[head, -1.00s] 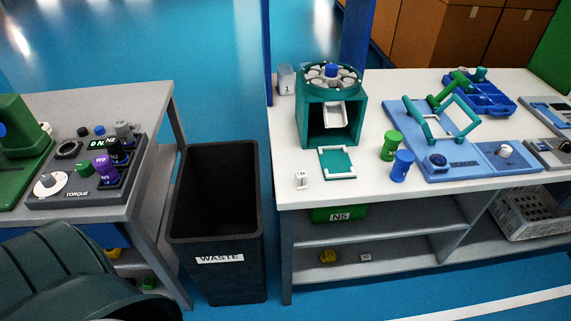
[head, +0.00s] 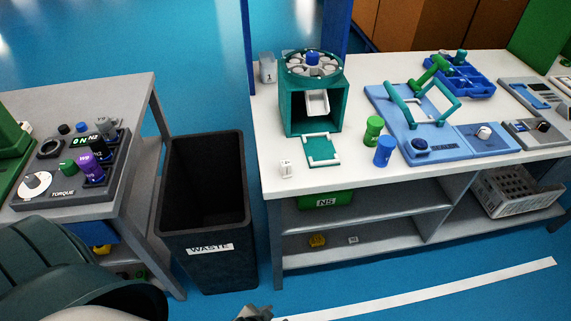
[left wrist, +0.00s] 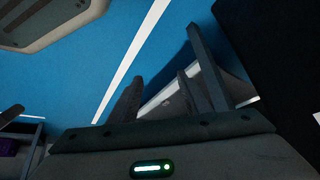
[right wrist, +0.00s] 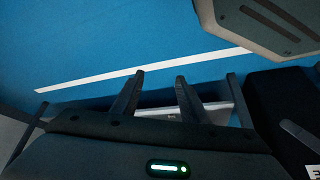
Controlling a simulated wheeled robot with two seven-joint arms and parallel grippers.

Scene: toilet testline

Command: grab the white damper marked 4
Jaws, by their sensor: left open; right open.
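A small white damper (head: 286,169) stands upright on the white bench near its front left corner in the head view. It has a dark mark that is too small to read surely. Another small pale piece with a dark mark (head: 353,240) lies on the shelf below. My left gripper (left wrist: 165,72) is open and empty over the blue floor in the left wrist view. My right gripper (right wrist: 160,76) is open and empty in the right wrist view. Both are away from the damper, which neither wrist view shows.
A teal dispenser (head: 286,108) with a round carousel stands behind the damper, beside a teal-and-white frame (head: 321,149). Green (head: 373,129) and blue (head: 384,151) cylinders stand further right. A black waste bin (head: 247,225) stands left of the bench, beside a grey table (head: 140,105).

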